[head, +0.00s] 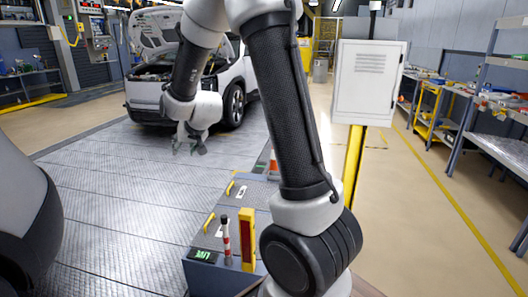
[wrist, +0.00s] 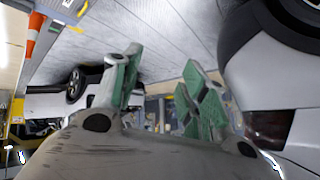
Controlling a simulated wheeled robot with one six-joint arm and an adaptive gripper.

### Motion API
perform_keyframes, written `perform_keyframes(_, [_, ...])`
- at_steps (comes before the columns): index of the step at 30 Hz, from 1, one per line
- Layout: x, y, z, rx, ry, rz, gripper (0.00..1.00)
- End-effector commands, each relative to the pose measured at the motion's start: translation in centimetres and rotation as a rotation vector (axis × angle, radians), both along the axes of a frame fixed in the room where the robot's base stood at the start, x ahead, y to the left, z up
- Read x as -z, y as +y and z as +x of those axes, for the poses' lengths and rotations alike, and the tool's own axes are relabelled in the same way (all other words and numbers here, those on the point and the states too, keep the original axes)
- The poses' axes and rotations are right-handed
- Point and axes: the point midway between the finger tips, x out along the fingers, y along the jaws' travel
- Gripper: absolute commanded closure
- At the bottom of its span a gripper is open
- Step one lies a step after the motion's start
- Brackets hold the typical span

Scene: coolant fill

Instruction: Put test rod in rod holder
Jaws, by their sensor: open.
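A slim upright rod with red and white bands (head: 226,238) stands at the front end of a low grey-blue unit in the head view; it looks like the test rod. Right beside it stands an upright yellow block with a dark red front (head: 248,240); I cannot tell whether this is the rod holder. My gripper (head: 190,148) hangs over the metal floor, left of and well beyond both. In the wrist view my gripper (wrist: 162,62) has its green-padded fingers spread with nothing between them. Neither rod nor yellow block is recognisable in the wrist view.
A low unit with a small green display (head: 202,255) stands at front centre. An orange cone (head: 273,163) is behind it. A white car (head: 160,85) with raised hood is at the back. A white cabinet (head: 368,85) stands right. The metal floor (head: 120,190) is clear.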

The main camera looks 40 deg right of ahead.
Motion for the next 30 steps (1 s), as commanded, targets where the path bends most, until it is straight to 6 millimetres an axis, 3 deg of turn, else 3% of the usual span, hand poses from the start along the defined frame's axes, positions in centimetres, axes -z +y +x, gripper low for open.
perform_keyframes(1, [-2.5,-0.1,-2.5,-0.027,0.017,-0.004,0.57])
perform_keyframes(6, [-7.7,-0.6,-12.5,-0.126,0.134,-0.045,0.57])
perform_keyframes(12, [-10.3,-2.2,-25.5,-0.204,0.277,-0.120,0.57])
perform_keyframes(16, [-10.5,-3.2,-32.1,-0.225,0.351,-0.160,0.57])
perform_keyframes(18, [-10.3,-3.6,-34.4,-0.231,0.381,-0.176,0.57])
perform_keyframes(21, [-10.1,-4.0,-36.4,-0.234,0.408,-0.189,0.57])
perform_keyframes(30, [-10.0,-4.1,-37.1,-0.236,0.420,-0.194,0.57])
